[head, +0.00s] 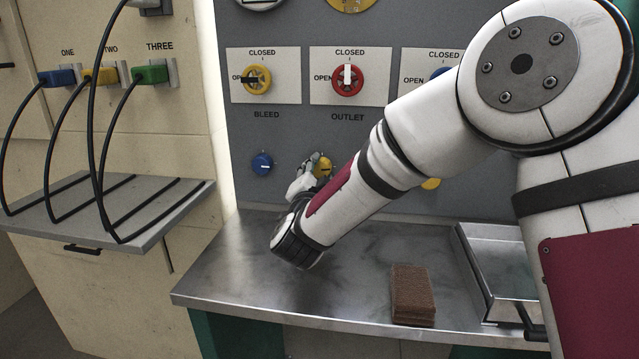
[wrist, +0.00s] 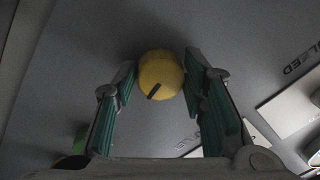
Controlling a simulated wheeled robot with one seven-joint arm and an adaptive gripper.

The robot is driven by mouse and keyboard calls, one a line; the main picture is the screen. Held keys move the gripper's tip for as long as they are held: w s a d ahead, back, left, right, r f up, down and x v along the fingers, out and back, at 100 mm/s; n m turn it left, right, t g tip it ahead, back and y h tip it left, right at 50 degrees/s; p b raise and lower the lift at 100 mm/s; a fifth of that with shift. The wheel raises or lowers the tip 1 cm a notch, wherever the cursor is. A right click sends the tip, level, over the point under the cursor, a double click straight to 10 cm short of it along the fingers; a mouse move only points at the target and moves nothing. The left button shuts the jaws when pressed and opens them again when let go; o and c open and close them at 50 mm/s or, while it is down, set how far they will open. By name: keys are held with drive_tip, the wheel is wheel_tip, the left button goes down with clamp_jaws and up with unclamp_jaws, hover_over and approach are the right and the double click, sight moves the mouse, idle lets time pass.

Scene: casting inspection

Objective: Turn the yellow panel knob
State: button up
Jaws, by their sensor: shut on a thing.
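The yellow panel knob (head: 322,167) sits on the grey upright panel, right of a blue knob (head: 262,163) and below the OUTLET label. In the wrist view the yellow knob (wrist: 160,76) shows a dark pointer mark slanting to its lower left. My gripper (head: 312,170) is at the panel, with its fingers on either side of the knob. In the wrist view my gripper (wrist: 163,84) has its green-padded fingers closed against the knob's two sides. My arm hides part of the panel to the right.
Above are a yellow valve wheel (head: 257,79) and a red valve wheel (head: 348,79). Another yellow knob (head: 431,184) shows partly behind my arm. A brown block (head: 413,294) and a metal tray (head: 490,262) rest on the steel bench (head: 225,279). Cables hang at left.

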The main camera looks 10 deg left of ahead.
drive_tip(key=shift+m+b, duration=0.75)
drive_tip(key=shift+m, duration=0.15)
drive_tip(key=o, duration=1.2)
drive_tip(key=shift+s, duration=0.1)
drive_tip(key=s, duration=1.1)
drive_tip(key=shift+s+f, duration=0.3)
drive_tip(key=shift+s, duration=0.1)
